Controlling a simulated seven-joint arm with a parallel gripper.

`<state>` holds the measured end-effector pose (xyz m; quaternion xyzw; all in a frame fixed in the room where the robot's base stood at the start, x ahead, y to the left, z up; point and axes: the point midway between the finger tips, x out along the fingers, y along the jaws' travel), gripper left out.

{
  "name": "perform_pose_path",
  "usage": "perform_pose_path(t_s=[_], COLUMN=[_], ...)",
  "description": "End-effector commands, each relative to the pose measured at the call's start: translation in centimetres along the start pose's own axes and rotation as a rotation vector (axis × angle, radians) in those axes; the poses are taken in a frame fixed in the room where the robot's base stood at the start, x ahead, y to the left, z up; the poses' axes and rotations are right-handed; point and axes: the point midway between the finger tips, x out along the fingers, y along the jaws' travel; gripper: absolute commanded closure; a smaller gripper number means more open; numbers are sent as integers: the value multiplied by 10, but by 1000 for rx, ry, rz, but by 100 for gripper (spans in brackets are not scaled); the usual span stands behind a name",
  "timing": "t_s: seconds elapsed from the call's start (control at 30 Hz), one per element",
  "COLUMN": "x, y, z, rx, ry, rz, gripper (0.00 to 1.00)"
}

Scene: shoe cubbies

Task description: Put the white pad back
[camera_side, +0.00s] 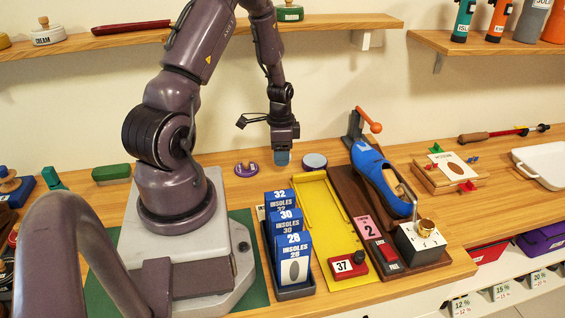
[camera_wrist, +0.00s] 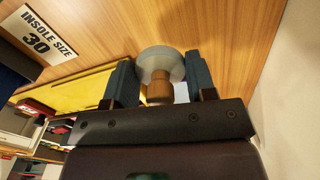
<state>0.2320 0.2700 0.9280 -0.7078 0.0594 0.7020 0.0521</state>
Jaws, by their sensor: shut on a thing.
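In the wrist view, my gripper (camera_wrist: 158,88) is shut on the wooden knob of a round white pad (camera_wrist: 162,62). The pad's pale, rounded head lies beyond the fingertips, with bench wood behind it.
A blue shoe (camera_side: 378,178) sits on a brown stand to the right. The upper shelf (camera_side: 335,22) holds a jar marked CREAM (camera_side: 47,36). Bench space around my gripper is mostly clear.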

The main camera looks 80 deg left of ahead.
Motion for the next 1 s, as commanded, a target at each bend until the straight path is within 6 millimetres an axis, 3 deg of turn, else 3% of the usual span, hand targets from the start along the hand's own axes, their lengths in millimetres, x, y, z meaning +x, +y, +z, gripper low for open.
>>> perform_pose_path(t_s=[0.33, 0.73, 0.77, 0.87, 1.0], x=[37, 42, 43, 42, 42], y=[-7, -7, -7, -7, -7], z=[-4, -4, -4, -4, -4], rx=[-2, -1, -1, -1, -1], ry=[0, 0, 0, 0, 0], rz=[1, 0, 0, 0, 0], gripper=[68, 68, 47, 24, 23])
